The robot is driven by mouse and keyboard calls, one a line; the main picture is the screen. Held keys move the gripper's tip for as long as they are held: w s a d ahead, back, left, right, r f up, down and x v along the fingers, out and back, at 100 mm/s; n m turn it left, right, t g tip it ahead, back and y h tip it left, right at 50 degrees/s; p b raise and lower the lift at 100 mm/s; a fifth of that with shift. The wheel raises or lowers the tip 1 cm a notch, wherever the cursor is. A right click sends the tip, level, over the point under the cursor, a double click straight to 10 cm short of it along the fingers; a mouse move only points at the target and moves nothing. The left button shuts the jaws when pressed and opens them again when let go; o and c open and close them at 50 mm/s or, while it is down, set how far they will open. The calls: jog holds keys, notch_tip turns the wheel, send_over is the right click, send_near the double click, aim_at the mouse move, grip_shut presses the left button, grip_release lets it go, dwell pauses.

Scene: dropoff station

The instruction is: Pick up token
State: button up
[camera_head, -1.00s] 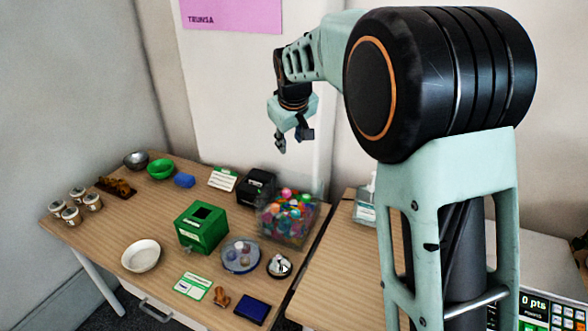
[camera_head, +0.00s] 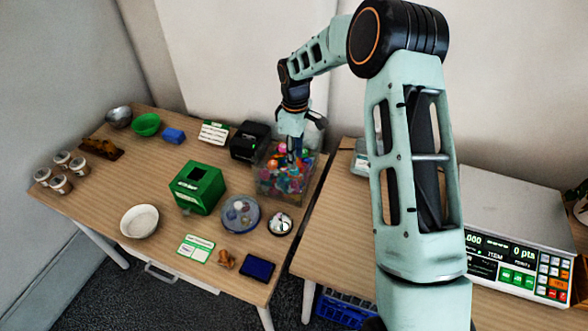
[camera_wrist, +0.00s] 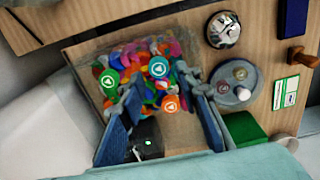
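A clear bin (camera_head: 262,188) stands at the right end of the left table, full of small colorful pieces. The wrist view shows the bin from above, with round tokens among the pieces: a green token (camera_wrist: 109,78), a teal token (camera_wrist: 158,67) and an orange token (camera_wrist: 170,103), each with a white mark. My gripper (camera_head: 292,153) points down over the bin; I cannot tell whether its tips are inside the rim. In the wrist view, the blue-padded fingers of my gripper (camera_wrist: 165,100) are spread apart, with nothing held between them.
A green box (camera_head: 198,188), a round dish (camera_head: 241,214) with small items and a bell (camera_head: 280,223) are nearby. A scale (camera_head: 515,262) stands on the right table.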

jog(key=f+p, duration=0.1)
jog(key=f, duration=0.4)
jog(key=shift+w, duration=0.2)
jog(key=c, duration=0.5)
